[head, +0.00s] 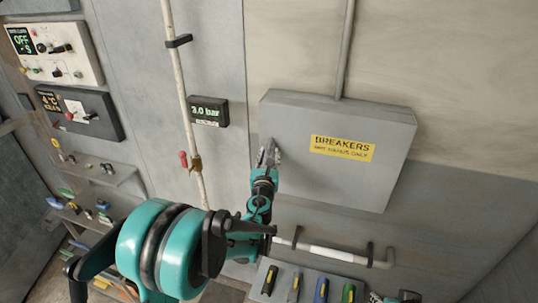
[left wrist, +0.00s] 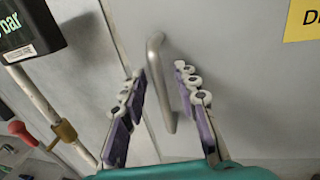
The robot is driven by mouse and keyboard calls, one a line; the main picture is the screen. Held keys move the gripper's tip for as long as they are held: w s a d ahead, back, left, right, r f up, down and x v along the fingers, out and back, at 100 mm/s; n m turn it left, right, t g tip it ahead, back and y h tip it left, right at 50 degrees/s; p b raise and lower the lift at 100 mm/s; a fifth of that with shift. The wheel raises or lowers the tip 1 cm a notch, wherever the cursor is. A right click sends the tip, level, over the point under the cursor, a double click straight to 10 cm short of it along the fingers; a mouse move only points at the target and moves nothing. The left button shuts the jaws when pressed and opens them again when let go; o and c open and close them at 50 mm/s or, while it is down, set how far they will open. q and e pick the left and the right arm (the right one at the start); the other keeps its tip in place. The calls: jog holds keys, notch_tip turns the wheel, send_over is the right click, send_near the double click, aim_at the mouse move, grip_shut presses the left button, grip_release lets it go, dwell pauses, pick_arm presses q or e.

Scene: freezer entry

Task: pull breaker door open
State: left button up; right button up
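The breaker door is the grey front of a wall box (head: 310,120) with a yellow BREAKERS label (head: 342,148); it looks shut. In the left wrist view its grey bar handle (left wrist: 157,75) stands upright near the left edge of the door (left wrist: 235,75). My left gripper (head: 268,152) is at the left edge of the box. Its two fingers are apart, one on each side of the handle, with gaps visible. A teal and dark part at the bottom edge of the head view looks like my right gripper (head: 395,298); its fingers are not clear.
A 3.0 bar display (head: 208,111) and a white pipe with a red-handled valve (head: 184,159) are left of the box. A pipe (head: 335,254) runs below it, above a panel of several tools (head: 308,284). Control panels (head: 52,49) and shelves are further left.

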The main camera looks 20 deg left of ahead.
pick_arm(q)
grip_shut()
dwell(0.3)
